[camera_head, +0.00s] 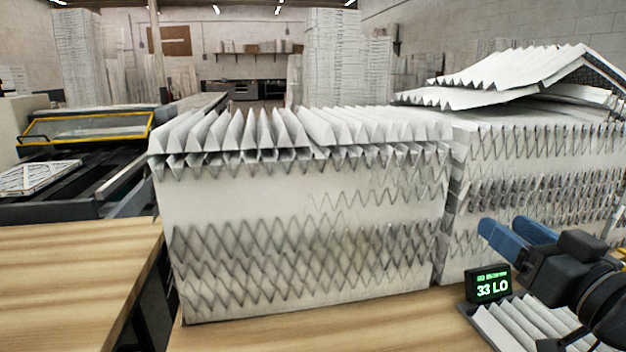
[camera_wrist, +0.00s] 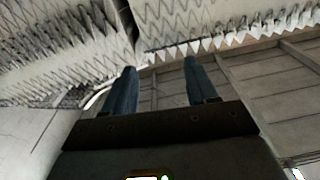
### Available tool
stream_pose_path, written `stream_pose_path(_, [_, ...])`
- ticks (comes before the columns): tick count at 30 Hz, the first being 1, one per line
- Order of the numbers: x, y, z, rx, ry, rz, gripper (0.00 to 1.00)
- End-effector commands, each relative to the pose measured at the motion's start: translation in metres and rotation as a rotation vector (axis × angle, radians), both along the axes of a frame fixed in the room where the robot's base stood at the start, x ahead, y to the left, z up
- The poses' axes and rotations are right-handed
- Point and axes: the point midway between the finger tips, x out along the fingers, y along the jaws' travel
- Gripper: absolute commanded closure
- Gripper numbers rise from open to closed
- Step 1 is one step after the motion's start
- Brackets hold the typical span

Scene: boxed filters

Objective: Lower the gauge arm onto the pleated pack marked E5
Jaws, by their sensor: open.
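My gripper (camera_head: 515,235) is at the right in the head view, its two blue fingers open with nothing between them. They point left, above the table and in front of the stacked filters. In the wrist view the fingers (camera_wrist: 158,78) stand apart. No E5 mark is legible. I cannot make out the gauge arm for certain; a thin pale bar (camera_head: 614,216) shows at the right edge.
A large stack of pleated filters (camera_head: 300,210) stands on the wooden table (camera_head: 240,335), with another stack (camera_head: 530,170) to its right, loose pleated sheets on top. A machine with a yellow-framed cover (camera_head: 85,126) is at the left. The front left tabletop (camera_head: 75,285) is clear.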

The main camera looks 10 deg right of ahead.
Motion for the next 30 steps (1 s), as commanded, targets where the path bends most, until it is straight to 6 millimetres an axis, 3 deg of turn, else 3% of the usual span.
stream_pose_path(1, [-0.005,0.013,-0.015,0.050,0.006,-0.013,0.42])
stream_pose_path(8, [-0.043,0.051,-0.076,0.204,0.041,-0.108,0.42])
stream_pose_path(14, [-0.096,0.080,-0.128,0.263,0.107,-0.181,0.42])
stream_pose_path(22, [-0.191,0.108,-0.181,0.227,0.213,-0.237,0.42])
stream_pose_path(30, [-0.291,0.114,-0.201,0.087,0.294,-0.207,0.42])
